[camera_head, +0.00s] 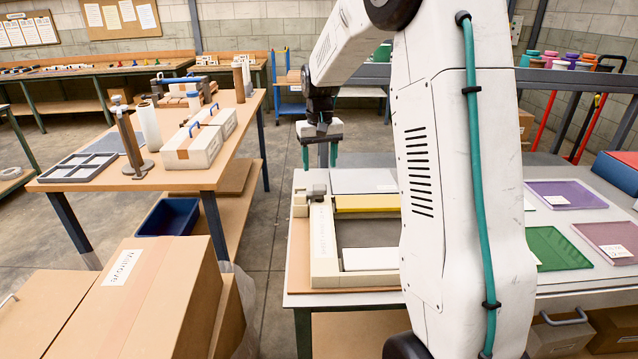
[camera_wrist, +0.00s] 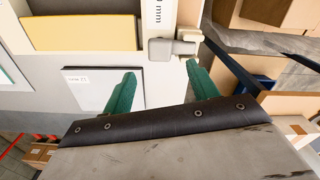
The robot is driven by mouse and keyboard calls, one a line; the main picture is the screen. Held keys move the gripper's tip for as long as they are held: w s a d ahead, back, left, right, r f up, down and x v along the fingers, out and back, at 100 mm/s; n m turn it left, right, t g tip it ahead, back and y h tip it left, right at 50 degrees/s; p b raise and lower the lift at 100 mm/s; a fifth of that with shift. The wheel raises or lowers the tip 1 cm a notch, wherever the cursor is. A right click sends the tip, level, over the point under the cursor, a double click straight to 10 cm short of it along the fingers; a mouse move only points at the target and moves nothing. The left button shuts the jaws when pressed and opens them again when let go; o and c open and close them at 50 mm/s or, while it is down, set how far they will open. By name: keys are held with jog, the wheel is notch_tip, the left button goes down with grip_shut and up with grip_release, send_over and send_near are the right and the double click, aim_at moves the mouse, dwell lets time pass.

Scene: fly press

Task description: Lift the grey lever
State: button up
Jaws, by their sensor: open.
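The grey lever (camera_head: 317,191) is a small block-like piece at the far left corner of a cream frame (camera_head: 322,240) on the workbench. In the wrist view the grey lever (camera_wrist: 172,48) lies flat just beyond the fingertips, nearer the right finger. My gripper (camera_head: 320,158) hangs above and behind the lever in the head view, with its green fingers pointing down. In the wrist view my gripper (camera_wrist: 160,76) is open, with nothing between the fingers. It looks apart from the lever. My arm hides the frame's right side in the head view.
A yellow strip (camera_head: 366,203) lies inside the frame. A labelled grey plate (camera_wrist: 100,88) lies beside it. Purple (camera_head: 565,194) and green sheets (camera_head: 556,248) lie at the right. A wooden table (camera_head: 180,182) with boxes stands left, across a floor gap. Cardboard boxes (camera_head: 130,300) fill the lower left.

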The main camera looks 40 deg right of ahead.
aim_at(320, 186)
notch_tip(320, 186, down, 7)
jog(key=shift+f, duration=0.15)
jog(key=shift+c, duration=0.3)
